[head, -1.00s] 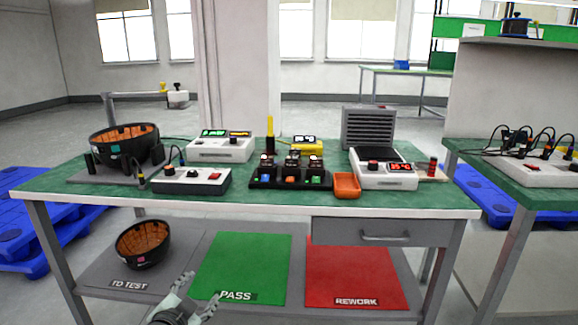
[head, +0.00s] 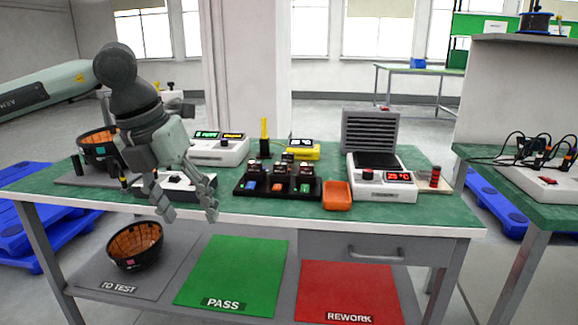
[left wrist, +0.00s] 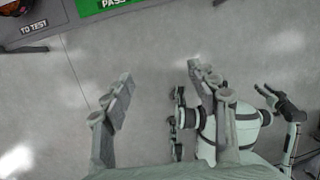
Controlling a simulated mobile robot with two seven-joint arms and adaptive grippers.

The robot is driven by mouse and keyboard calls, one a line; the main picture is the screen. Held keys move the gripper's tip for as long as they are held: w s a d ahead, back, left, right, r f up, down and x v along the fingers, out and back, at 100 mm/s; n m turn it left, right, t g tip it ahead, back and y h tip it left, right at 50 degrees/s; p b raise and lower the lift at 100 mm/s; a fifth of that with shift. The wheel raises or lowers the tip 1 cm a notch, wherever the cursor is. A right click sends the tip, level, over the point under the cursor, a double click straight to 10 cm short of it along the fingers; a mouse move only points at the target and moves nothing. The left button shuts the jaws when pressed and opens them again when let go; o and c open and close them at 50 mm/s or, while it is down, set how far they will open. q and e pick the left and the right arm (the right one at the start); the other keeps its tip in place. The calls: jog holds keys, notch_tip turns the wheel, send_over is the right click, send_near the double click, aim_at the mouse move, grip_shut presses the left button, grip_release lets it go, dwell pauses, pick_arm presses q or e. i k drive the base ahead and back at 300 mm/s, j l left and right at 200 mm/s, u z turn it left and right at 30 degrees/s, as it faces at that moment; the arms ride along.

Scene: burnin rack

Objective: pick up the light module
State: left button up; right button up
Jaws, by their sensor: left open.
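No part is plainly marked as the light module. A round black bowl-shaped unit with orange segments inside (head: 135,243) sits on the grey TO TEST area of the lower shelf. A similar bowl (head: 97,146) stands at the bench's left end, partly hidden by my left arm. Small modules with coloured fronts sit in a black rack (head: 263,194) mid-bench. My left gripper (head: 188,210) is open and empty, fingers pointing down at the bench's front edge, above and right of the lower bowl. In the left wrist view its spread fingers (left wrist: 160,85) have only floor between them.
A white control box (head: 174,187) is partly behind my left gripper. An orange tray (head: 337,195) and a white heater box (head: 385,186) are to the right. The green PASS mat (head: 235,265) and red REWORK mat (head: 348,285) are bare. A drawer (head: 375,248) hangs under the right side.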

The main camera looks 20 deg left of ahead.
aim_at(279, 168)
jog(key=i, duration=1.25)
